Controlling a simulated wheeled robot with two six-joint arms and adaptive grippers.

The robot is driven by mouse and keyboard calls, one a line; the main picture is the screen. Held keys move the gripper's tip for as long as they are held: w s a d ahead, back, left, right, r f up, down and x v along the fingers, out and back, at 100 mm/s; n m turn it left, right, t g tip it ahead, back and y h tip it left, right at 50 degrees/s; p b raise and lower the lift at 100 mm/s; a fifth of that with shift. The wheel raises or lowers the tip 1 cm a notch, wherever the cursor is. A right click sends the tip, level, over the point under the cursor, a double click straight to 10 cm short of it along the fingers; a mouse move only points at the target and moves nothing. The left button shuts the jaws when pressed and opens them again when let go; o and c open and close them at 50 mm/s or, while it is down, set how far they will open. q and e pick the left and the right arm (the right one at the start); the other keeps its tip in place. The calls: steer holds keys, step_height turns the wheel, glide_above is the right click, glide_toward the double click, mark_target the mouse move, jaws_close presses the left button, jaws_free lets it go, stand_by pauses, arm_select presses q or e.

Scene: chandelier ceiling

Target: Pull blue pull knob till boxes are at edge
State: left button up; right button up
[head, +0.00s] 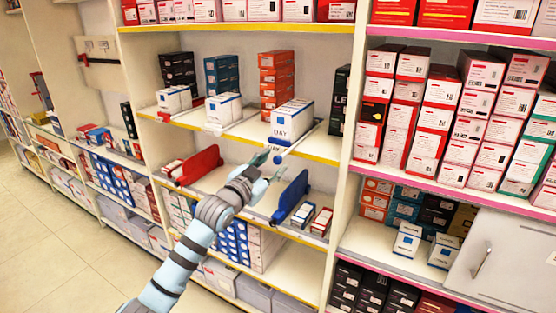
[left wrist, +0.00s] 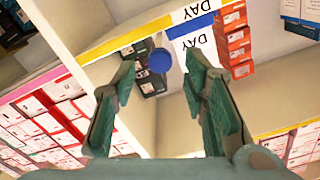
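The blue pull knob (head: 278,160) sits at the front yellow edge of the middle shelf, below the white boxes. In the left wrist view the blue knob (left wrist: 160,61) shows between the tips of my left gripper's fingers, with visible space on both sides. My left gripper (head: 263,178) is open and just below and left of the knob. White boxes marked DAY (head: 291,121) stand above the knob on a pale tray, a little back from the yellow shelf edge. My right gripper is not in view.
A red divider (head: 199,166) and a blue divider (head: 292,197) stand on the shelf below, either side of my gripper. A small red knob (head: 163,117) is at the left on the boxes' shelf. Orange boxes (head: 276,74) are stacked behind. A shelf upright (head: 346,130) stands to the right.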

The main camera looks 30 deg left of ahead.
mark_target(277, 160)
arm_select(q)
steer(key=w, duration=0.4)
steer(key=shift+s, duration=0.1)
jaws_close()
